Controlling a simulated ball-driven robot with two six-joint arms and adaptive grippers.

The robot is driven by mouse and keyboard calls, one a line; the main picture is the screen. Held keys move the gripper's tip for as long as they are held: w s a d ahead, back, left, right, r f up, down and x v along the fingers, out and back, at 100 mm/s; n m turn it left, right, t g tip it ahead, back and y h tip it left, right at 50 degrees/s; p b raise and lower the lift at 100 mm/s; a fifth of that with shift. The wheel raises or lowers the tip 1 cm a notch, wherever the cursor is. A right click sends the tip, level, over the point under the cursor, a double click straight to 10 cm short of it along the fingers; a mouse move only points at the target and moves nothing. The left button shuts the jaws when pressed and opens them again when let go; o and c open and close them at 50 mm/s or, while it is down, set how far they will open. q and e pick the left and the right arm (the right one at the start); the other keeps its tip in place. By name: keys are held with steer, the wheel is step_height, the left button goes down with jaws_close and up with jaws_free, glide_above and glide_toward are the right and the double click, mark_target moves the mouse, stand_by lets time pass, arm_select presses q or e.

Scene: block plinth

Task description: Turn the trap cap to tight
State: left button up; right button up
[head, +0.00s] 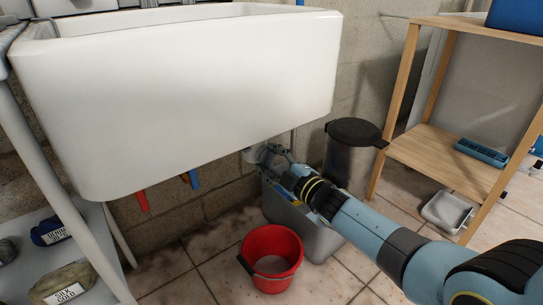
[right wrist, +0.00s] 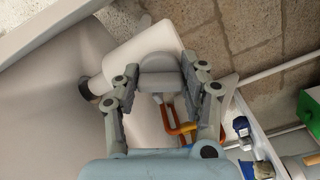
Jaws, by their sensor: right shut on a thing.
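The trap cap (right wrist: 160,80) is a grey piece at the end of the white trap body (right wrist: 144,52), seen in the right wrist view. My right gripper (right wrist: 160,72) has one finger on each side of the cap and is shut on it. In the head view my right gripper (head: 272,154) reaches under the white sink (head: 190,95), where the trap (head: 250,155) shows only as a small pale bit and the cap is hidden. Any tightness mark on the cap cannot be made out. My left gripper is not in view.
A red bucket (head: 270,258) stands on the tiled floor below, beside a grey bin (head: 318,238). A dark-lidded bin (head: 352,133) and a wooden shelf (head: 445,163) stand to the right. Red (head: 142,201) and blue (head: 194,179) pipe ends hang under the sink.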

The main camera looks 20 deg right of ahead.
steer(key=shift+m, duration=0.5)
steer(key=shift+m+p, duration=0.4)
steer(key=shift+m, duration=0.5)
steer(key=m, duration=0.3)
steer(key=shift+m+p, duration=0.3)
steer(key=shift+p, duration=0.1)
steer(key=m, duration=0.4)
steer(key=shift+f+p, duration=0.1)
steer(key=shift+p, duration=0.25)
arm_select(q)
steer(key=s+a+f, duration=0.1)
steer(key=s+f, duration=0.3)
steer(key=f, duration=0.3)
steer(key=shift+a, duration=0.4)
arm_select(e)
steer(key=shift+s+m, duration=0.1)
steer(key=shift+m, duration=0.9)
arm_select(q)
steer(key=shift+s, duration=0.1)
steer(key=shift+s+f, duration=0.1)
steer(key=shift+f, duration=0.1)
arm_select(e)
steer(key=shift+f, duration=0.1)
